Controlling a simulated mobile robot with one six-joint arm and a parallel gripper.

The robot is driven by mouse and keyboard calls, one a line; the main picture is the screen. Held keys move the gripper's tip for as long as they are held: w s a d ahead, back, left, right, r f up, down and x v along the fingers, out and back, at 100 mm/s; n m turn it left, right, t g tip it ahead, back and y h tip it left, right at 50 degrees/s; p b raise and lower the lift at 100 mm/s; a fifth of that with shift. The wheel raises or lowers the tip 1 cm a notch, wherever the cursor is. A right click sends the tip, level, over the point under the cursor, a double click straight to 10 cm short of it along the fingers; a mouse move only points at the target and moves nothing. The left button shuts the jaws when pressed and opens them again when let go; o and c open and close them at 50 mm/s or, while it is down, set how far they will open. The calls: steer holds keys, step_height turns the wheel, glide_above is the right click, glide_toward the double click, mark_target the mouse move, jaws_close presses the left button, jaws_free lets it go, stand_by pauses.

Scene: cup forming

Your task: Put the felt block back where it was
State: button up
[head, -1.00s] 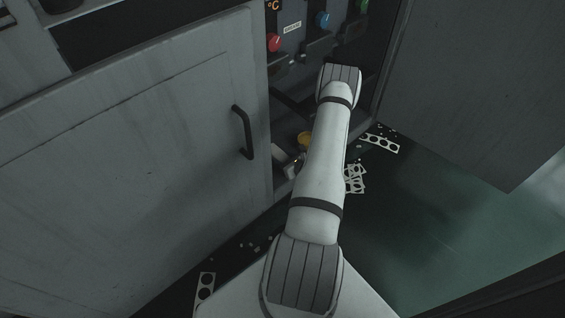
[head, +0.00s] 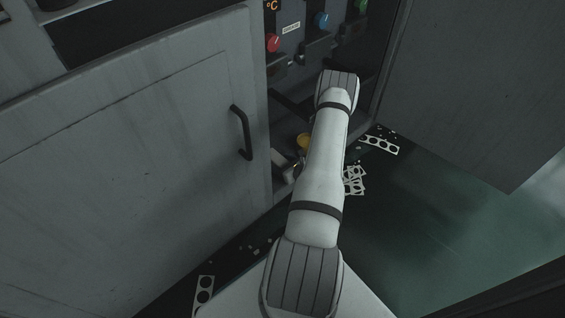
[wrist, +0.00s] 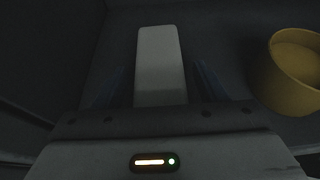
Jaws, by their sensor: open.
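A pale grey block, which looks like the felt block (wrist: 160,55), lies on a dark surface in the wrist view. My gripper (wrist: 160,80) is open, with one dark finger on each side of the block. I see gaps between the fingers and the block, and the block's near end is hidden behind the gripper body. In the head view my gripper is mostly hidden behind my arm, low in the opening of the machine.
A grey door with a black handle (head: 242,132) is at left. Punched strips (head: 380,145) litter the floor. The green floor at right is clear.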

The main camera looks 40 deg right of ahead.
steer(key=shift+r, duration=0.3)
steer(key=p+v, duration=0.4)
steer(key=v, duration=0.8)
steer(key=shift+f, duration=0.1)
